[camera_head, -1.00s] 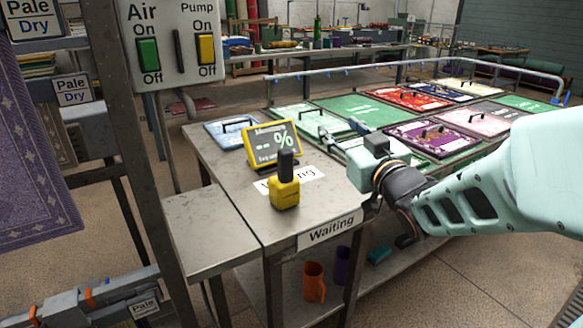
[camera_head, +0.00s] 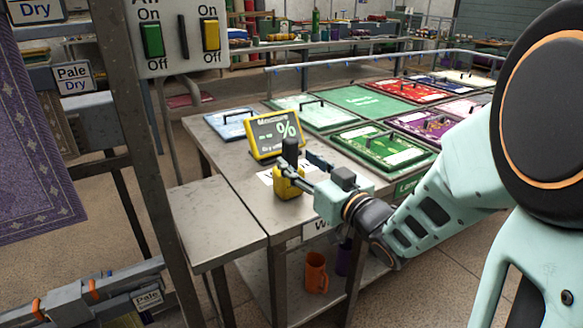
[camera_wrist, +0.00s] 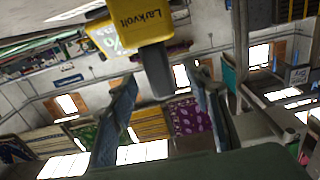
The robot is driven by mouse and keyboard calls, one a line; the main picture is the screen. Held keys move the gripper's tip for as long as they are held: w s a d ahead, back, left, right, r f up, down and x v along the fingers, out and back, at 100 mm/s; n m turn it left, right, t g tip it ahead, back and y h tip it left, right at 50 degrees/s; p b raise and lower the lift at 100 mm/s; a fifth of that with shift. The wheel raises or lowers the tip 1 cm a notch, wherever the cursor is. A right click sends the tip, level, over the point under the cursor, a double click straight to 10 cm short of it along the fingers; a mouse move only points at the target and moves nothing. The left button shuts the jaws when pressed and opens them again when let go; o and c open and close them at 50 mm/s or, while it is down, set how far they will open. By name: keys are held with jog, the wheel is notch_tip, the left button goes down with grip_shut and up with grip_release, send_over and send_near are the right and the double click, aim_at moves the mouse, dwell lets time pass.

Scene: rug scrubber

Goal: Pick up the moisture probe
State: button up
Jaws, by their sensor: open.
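The moisture probe, a yellow block (camera_head: 285,186) with a black upright handle (camera_head: 290,150), stands on the near end of the metal table (camera_head: 228,160). My gripper (camera_head: 297,165) comes in from the right, level with the probe, with its two fingers spread. In the head view one finger overlaps the front of the probe and the other is behind and to the right. The upside-down wrist view shows the yellow body (camera_wrist: 128,28) and its black handle (camera_wrist: 155,70) between the fingertips. I cannot tell whether any finger touches it.
A yellow-framed display (camera_head: 272,136) reading "--%" stands just behind the probe. Several coloured panels with handles, including a green one (camera_head: 368,100), lie beyond. An orange jug (camera_head: 315,273) stands on the lower shelf. The left table extension (camera_head: 210,225) is clear.

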aim_at(294, 156)
jog(key=b+x, duration=0.1)
jog(key=x, duration=0.4)
jog(key=shift+w, duration=0.15)
grip_shut()
jog(key=shift+r, duration=0.1)
